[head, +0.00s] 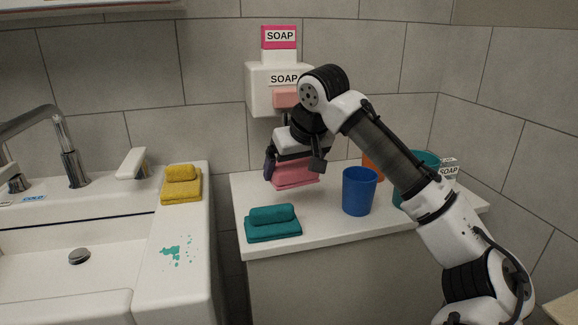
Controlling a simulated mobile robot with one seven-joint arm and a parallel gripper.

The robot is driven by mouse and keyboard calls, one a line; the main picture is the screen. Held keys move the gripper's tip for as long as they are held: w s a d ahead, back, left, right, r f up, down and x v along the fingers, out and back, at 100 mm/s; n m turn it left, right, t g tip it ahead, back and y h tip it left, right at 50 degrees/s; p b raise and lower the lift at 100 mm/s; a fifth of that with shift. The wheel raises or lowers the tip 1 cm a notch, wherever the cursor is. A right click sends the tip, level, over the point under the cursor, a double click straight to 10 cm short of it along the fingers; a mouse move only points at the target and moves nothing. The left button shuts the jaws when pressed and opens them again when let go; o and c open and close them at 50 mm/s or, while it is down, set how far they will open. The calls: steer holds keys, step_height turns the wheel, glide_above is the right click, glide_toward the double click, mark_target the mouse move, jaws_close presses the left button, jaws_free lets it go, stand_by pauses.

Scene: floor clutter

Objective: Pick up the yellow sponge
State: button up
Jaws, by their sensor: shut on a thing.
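The yellow sponge (181,185) sits on the white sink ledge at the left, a small block resting on a wider flat one. My gripper (294,170) is well to its right, over the white counter. My gripper is shut on a pink sponge (296,180), with a dark finger at each side of it. I cannot tell whether the pink sponge touches the counter. The yellow sponge is in full view and nothing is touching it.
A teal sponge (273,223) lies at the counter's (325,228) front left. A blue cup (359,191) stands to its right, with an orange cup (374,167) partly hidden behind my arm. A soap dispenser (272,88) hangs on the wall. Teal spots (176,252) mark the sink ledge.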

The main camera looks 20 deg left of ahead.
steer(key=s+d, duration=0.8)
steer(key=s, duration=0.5)
steer(key=shift+d, duration=0.35)
